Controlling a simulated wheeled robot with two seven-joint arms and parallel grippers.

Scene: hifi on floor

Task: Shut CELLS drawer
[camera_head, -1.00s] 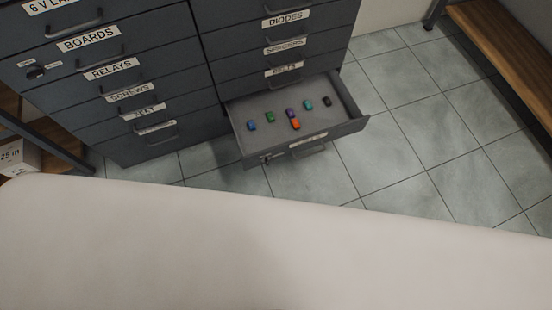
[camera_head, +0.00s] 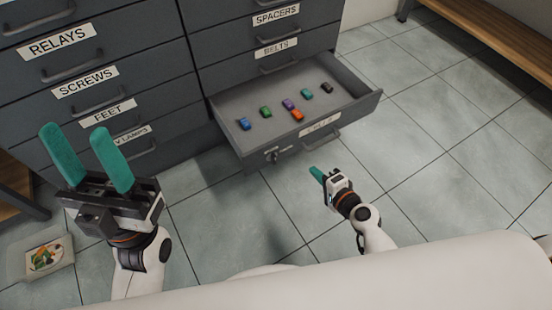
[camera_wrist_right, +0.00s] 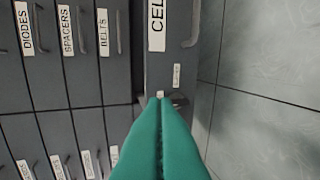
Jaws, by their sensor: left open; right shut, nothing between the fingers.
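The CELLS drawer (camera_head: 300,146) is pulled out at the bottom of the right column of the cabinet. My left gripper (camera_head: 88,155) is open and empty, before the left column.
The other drawers, such as BELTS (camera_head: 277,52) and SCREWS (camera_head: 90,85), are shut. A clear box (camera_head: 42,258) stands on the floor at lower left. A wooden bench (camera_head: 500,35) is at upper right. Tiled floor to the right is free.

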